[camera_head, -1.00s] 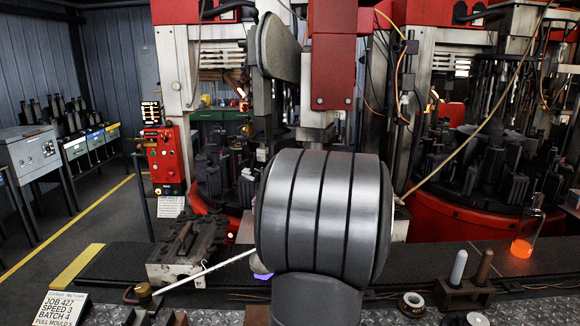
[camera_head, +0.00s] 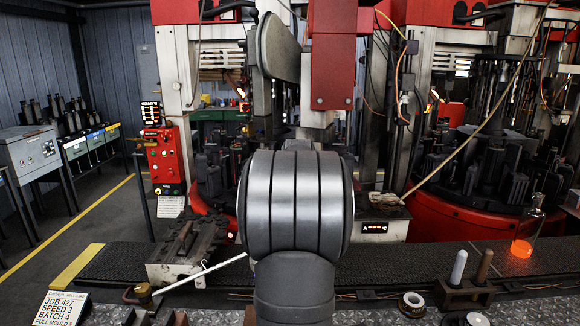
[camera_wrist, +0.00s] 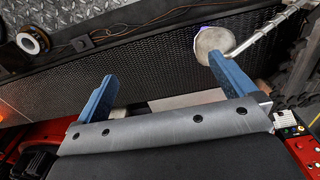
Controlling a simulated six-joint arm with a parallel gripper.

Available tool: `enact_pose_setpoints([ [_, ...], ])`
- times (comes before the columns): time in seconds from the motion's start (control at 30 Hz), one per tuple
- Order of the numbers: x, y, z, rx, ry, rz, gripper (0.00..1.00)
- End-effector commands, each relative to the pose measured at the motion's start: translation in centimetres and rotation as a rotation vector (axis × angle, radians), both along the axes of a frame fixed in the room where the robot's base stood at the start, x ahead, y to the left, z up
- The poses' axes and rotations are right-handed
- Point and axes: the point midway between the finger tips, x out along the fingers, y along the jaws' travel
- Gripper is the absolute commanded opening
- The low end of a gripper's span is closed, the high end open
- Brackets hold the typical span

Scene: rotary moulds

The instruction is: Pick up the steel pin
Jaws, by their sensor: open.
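In the head view, a pale grey pin (camera_head: 457,268), which looks like the steel pin, stands upright in a dark block (camera_head: 474,292) at the front right. A rusty brown pin (camera_head: 483,266) stands beside it in the same block. My gripper (camera_wrist: 160,68) shows in the wrist view with its two blue fingers wide apart and nothing between them. It is over the black conveyor (camera_wrist: 150,60). A round metal disc (camera_wrist: 211,42) on a silvery rod (camera_wrist: 265,32) lies close by the right fingertip. In the head view my arm hides the gripper.
A glowing orange bottle (camera_head: 525,235) stands on the conveyor at right. A ring-shaped part (camera_head: 412,303) lies on the front plate, left of the pin block. A mould tool (camera_head: 185,250) sits at left, and a sign card (camera_head: 60,308) stands at front left.

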Motion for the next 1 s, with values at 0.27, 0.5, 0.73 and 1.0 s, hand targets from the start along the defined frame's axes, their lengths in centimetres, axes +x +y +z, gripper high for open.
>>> enact_pose_setpoints([
  [0.27,0.0,0.0,0.0,0.000,-0.001,0.000,0.74],
  [0.5,0.0,0.0,0.0,0.000,-0.001,0.000,0.48],
  [0.73,0.3,-0.8,0.2,0.000,-0.001,-0.026,0.48],
  [1.0,2.8,-13.4,2.9,0.000,-0.001,-0.432,0.48],
])
